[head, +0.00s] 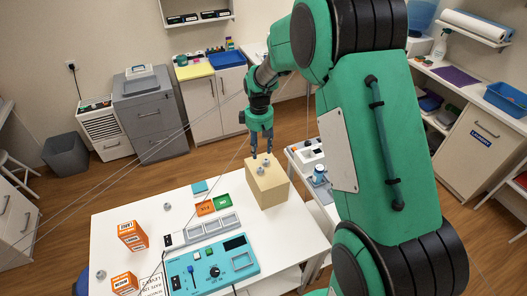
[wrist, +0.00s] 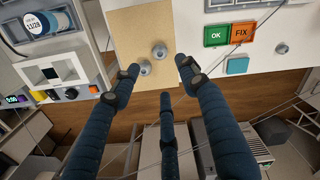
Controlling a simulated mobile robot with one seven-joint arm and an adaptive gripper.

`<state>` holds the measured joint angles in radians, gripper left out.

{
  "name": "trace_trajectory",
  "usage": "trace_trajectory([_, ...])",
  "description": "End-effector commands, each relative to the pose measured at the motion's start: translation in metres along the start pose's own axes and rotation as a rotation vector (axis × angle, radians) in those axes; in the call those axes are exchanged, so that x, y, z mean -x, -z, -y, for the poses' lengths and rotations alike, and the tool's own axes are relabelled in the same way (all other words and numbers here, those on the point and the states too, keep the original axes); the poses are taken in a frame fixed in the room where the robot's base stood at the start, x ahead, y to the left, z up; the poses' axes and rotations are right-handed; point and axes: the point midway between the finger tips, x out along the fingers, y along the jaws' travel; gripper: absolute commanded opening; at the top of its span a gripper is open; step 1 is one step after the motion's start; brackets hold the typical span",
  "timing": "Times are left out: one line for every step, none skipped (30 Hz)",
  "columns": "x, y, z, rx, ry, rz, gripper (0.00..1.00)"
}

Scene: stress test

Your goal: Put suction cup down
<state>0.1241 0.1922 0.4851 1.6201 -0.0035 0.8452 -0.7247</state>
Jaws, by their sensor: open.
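Two small grey knobbed pieces, which look like suction cups, sit on top of a tan box (head: 270,188) at the table's far right corner. In the wrist view one grey piece (wrist: 145,68) is near the left fingertip and the other grey piece (wrist: 158,52) is just beyond it. A third similar grey piece (head: 167,206) lies on the white table at the left. My gripper (head: 261,154) points down above the box. In the wrist view its dark blue fingers (wrist: 158,72) are spread with nothing held between them. I cannot tell the exact height above the box.
The white table (head: 120,217) also holds a teal control panel (head: 212,268), orange boxes (head: 132,235) and green and orange tiles (head: 205,208). A side bench with a blue-and-white jar (head: 319,175) stands right of the box. Thin cables cross the view.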

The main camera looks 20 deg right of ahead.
Motion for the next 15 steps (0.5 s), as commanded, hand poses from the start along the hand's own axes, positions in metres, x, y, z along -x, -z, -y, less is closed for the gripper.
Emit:
trace_trajectory([0.002,0.000,0.001,-0.001,-0.001,-0.002,0.44])
trace_trajectory([0.004,0.000,0.001,-0.003,-0.002,-0.003,0.44])
trace_trajectory([0.007,-0.001,0.002,-0.006,-0.005,-0.005,0.44])
trace_trajectory([0.011,-0.001,0.003,-0.009,-0.007,-0.008,0.44])
trace_trajectory([0.015,-0.002,0.005,-0.012,-0.009,-0.011,0.44])
trace_trajectory([0.021,-0.003,0.007,-0.018,-0.013,-0.015,0.44])
trace_trajectory([0.026,-0.005,0.009,-0.023,-0.015,-0.018,0.44])
trace_trajectory([0.032,-0.006,0.012,-0.030,-0.019,-0.023,0.44])
trace_trajectory([0.042,-0.008,0.016,-0.040,-0.025,-0.030,0.44])
trace_trajectory([0.050,-0.010,0.019,-0.048,-0.029,-0.035,0.44])
trace_trajectory([0.058,-0.013,0.023,-0.057,-0.034,-0.042,0.44])
trace_trajectory([0.069,-0.017,0.028,-0.070,-0.040,-0.050,0.44])
trace_trajectory([0.079,-0.019,0.032,-0.081,-0.046,-0.058,0.44])
trace_trajectory([0.087,-0.023,0.037,-0.092,-0.050,-0.065,0.44])
trace_trajectory([0.100,-0.028,0.044,-0.107,-0.057,-0.076,0.44])
